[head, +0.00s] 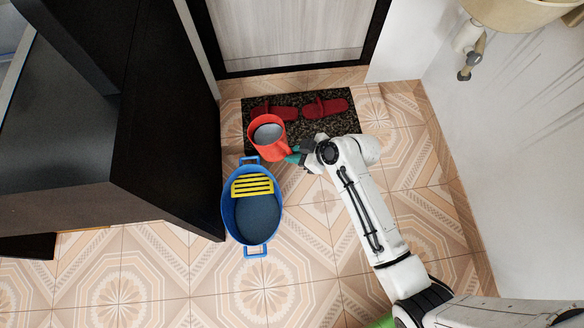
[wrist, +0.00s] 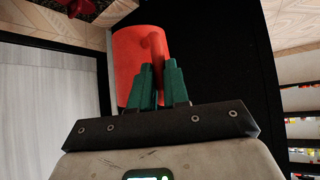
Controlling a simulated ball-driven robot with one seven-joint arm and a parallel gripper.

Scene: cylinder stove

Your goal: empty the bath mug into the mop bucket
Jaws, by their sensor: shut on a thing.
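The red bath mug (head: 257,143) is in the head view, left of my gripper (head: 296,157), with a grey surface showing inside it. My gripper is shut on the mug's handle. In the wrist view, the mug (wrist: 128,62) stands beyond the green fingers of my gripper (wrist: 160,82), which close around its handle. The blue mop bucket (head: 228,212) is on the floor just below the mug in the head view. It has a yellow slatted wringer (head: 252,185) at its upper end and dark contents below that. The mug's exact height over the floor is unclear.
A dark mat (head: 340,124) with red slippers (head: 325,107) lies by the door (head: 290,35). A black cabinet (head: 165,120) stands close left of the bucket. A white wall (head: 525,150) with a basin (head: 520,12) is on the right. Tiled floor (head: 290,275) is open below.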

